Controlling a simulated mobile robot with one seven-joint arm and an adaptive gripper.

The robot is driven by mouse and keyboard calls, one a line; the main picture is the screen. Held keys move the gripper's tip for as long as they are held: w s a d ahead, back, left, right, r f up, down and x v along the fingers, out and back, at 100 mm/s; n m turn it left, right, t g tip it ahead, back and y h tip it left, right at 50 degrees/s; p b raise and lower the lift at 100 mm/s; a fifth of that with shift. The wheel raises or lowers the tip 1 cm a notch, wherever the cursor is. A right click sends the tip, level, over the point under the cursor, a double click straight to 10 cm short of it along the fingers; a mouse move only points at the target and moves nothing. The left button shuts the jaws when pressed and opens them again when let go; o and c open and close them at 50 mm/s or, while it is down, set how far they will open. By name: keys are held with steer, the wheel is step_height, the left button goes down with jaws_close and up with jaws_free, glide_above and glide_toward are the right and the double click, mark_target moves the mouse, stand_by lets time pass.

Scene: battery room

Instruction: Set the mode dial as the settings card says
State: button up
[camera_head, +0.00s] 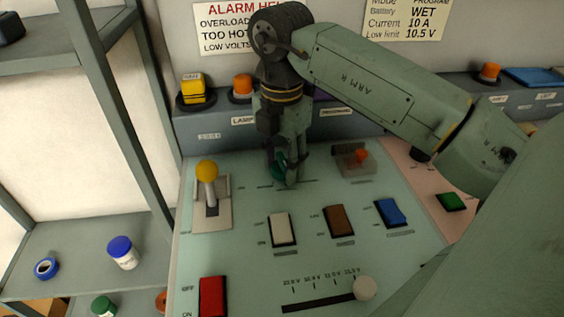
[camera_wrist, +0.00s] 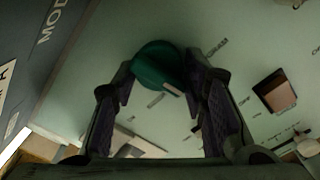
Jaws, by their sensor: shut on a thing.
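The settings card (camera_head: 405,18) is on the wall at the top right of the head view, cut off by the frame edge. I read "Mode", "PROGRAM", "Battery", "WET", "Current 10 A" and "Low limit 10.5 V". The green mode dial (camera_head: 277,172) is on the panel, largely hidden by my gripper (camera_head: 284,178). The wrist view shows the round green dial (camera_wrist: 156,64) with a pale pointer mark toward the lower right. My gripper (camera_wrist: 165,88) is shut on it, one purple-padded finger on each side.
A yellow-knobbed lever (camera_head: 207,172) stands left of the dial, and a red-tipped toggle (camera_head: 360,157) stands right. White (camera_head: 282,230), brown (camera_head: 339,221) and blue (camera_head: 391,212) rocker switches lie in front. A red switch (camera_head: 212,297) and a slider (camera_head: 364,288) are nearer.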

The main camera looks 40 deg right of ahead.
steer(key=n+b, duration=0.2)
steer(key=n, duration=0.1)
steer(key=shift+n+b, duration=0.6)
steer(key=shift+n, duration=1.5)
steer(key=o, duration=1.1)
